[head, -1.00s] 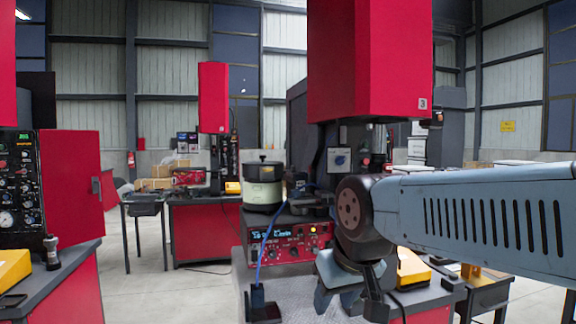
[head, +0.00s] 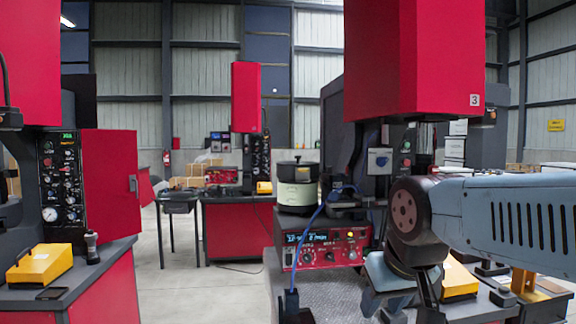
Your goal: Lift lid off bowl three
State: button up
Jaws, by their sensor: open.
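The bowl (head: 297,194) is a pale round pot with a dark band at its base, standing on a red control unit (head: 322,248) at station three. Its dark lid (head: 296,172) with a small knob sits on top. My gripper (head: 392,305) points downward at the lower right of the bowl, in front of the station bench. It is open and apart from the bowl and lid. Its fingertips are close to the picture's bottom edge and hard to make out.
The red press head (head: 410,62) marked 3 hangs right of the bowl. A blue cable (head: 301,245) runs down in front of the control unit. A yellow box (head: 458,280) sits right of my gripper. Another station (head: 95,190) stands left, with open floor (head: 190,275) between.

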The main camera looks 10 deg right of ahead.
aim_at(298, 160)
jog(key=i, duration=0.85)
jog(key=z, duration=0.05)
